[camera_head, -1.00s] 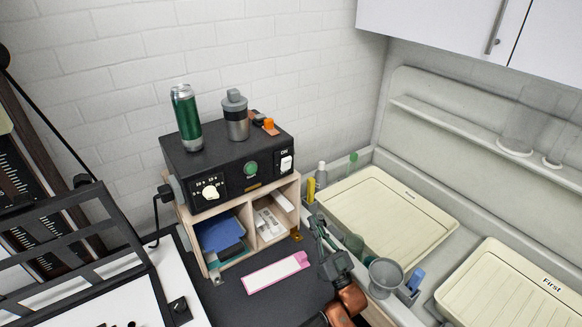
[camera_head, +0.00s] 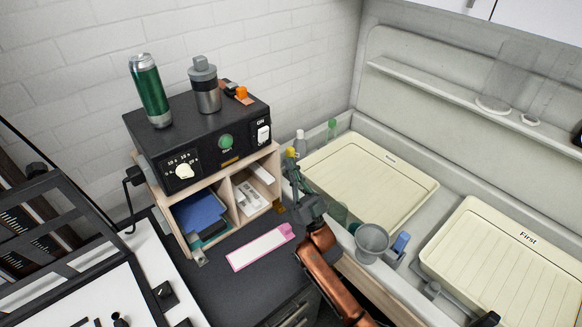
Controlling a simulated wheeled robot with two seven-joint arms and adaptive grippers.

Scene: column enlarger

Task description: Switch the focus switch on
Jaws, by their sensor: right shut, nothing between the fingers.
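The focus switch (camera_head: 263,133) is a white rocker at the right end of the front of a black timer box (camera_head: 210,150), with a small "ON" label above it. Which way the rocker is tipped is too small to tell. The box also has a white dial (camera_head: 184,170) and a green button (camera_head: 226,142). My right gripper (camera_head: 291,163) is shut and empty, pointing up, to the right of and a little below the switch, apart from it. My left gripper is not in view.
The box stands on a wooden shelf (camera_head: 228,185) holding papers and small boxes. A green canister (camera_head: 149,90) and a grey bottle (camera_head: 205,85) stand on top. Cream trays (camera_head: 372,180) lie in the sink at right, near a grey cup (camera_head: 371,241).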

